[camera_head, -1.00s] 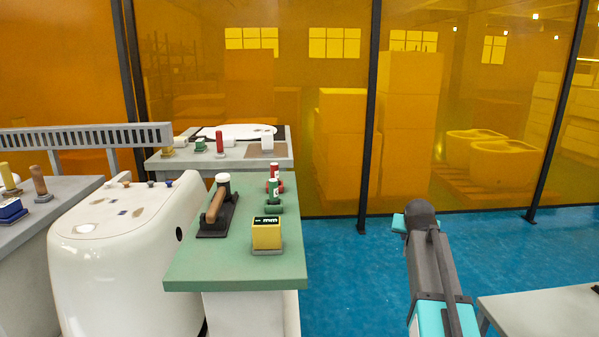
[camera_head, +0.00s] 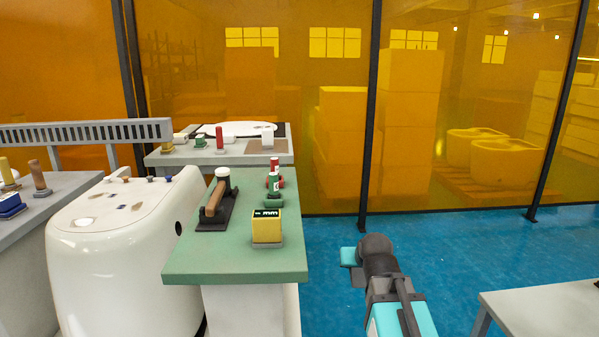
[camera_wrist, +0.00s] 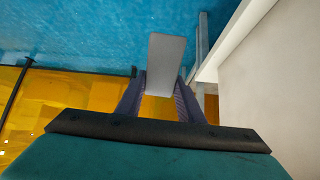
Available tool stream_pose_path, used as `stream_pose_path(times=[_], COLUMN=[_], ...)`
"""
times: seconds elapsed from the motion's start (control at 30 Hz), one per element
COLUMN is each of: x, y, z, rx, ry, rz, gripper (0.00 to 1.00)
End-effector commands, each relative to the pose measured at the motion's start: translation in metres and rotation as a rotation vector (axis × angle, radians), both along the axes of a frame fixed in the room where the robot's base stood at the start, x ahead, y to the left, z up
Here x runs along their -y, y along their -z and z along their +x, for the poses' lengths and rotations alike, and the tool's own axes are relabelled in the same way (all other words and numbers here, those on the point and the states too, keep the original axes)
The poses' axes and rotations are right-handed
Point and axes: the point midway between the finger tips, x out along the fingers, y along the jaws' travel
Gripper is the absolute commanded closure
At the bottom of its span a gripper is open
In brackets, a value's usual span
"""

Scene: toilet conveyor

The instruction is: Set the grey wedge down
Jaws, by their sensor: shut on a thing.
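The grey wedge (camera_wrist: 165,62) shows in the wrist view as a flat grey slab between the two fingers of my gripper (camera_wrist: 160,98). The gripper is shut on it and holds it in the air. In the head view my arm reaches up from the lower right over the blue floor, right of the green-topped table (camera_head: 190,262). The fingers and the wedge cannot be made out there.
The green table holds a yellow box (camera_head: 267,230), a black tool with a wooden handle (camera_head: 215,205) and red-and-green items (camera_head: 273,188). Its front left corner is bare. A white rounded unit (camera_head: 120,265) stands to its left. A grey table (camera_head: 545,310) is at the lower right.

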Motion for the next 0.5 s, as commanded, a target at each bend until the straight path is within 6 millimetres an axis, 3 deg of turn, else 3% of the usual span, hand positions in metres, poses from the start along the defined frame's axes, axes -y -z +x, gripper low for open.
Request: stream_pose_path(times=[0.1, 0.5], x=[-0.001, -0.002], y=[-0.002, -0.043], z=[-0.001, -0.001], rx=[0.001, 0.001], ry=[-0.036, -0.035], rz=[0.001, 0.000], gripper=[0.93, 0.93])
